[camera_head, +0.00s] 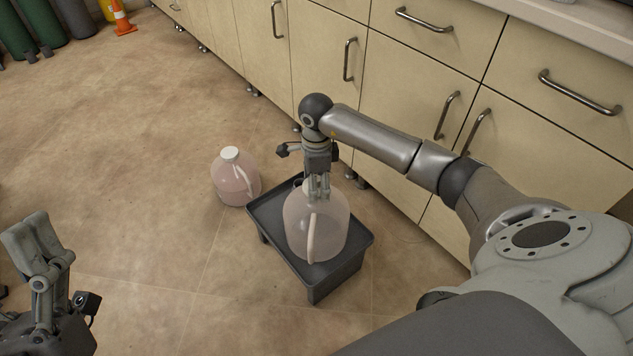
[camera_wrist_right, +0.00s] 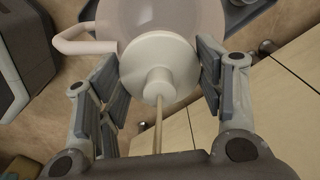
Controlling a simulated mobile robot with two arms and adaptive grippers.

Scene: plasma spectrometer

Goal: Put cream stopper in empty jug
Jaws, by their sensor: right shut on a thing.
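The empty jug (camera_head: 330,232), clear and pale with a side handle, stands upright on a black tray stand (camera_head: 318,285). My right gripper (camera_head: 318,196) points down at the jug's neck and hides its mouth in the head view. In the right wrist view, the right gripper (camera_wrist_right: 160,75) is shut on the cream stopper (camera_wrist_right: 158,62), a round stepped plug with a thin tan tube running back towards the wrist. The stopper lies over the jug's top (camera_wrist_right: 165,17); I cannot tell how far it is seated. My left gripper (camera_head: 38,245) is at the lower left, away from both.
A second jug (camera_head: 236,183) with pink liquid and a white cap stands on the floor left of the tray stand. Beige cabinets (camera_head: 415,80) with metal handles line the right side. Gas cylinders (camera_head: 40,22) and an orange cone (camera_head: 122,18) are far left.

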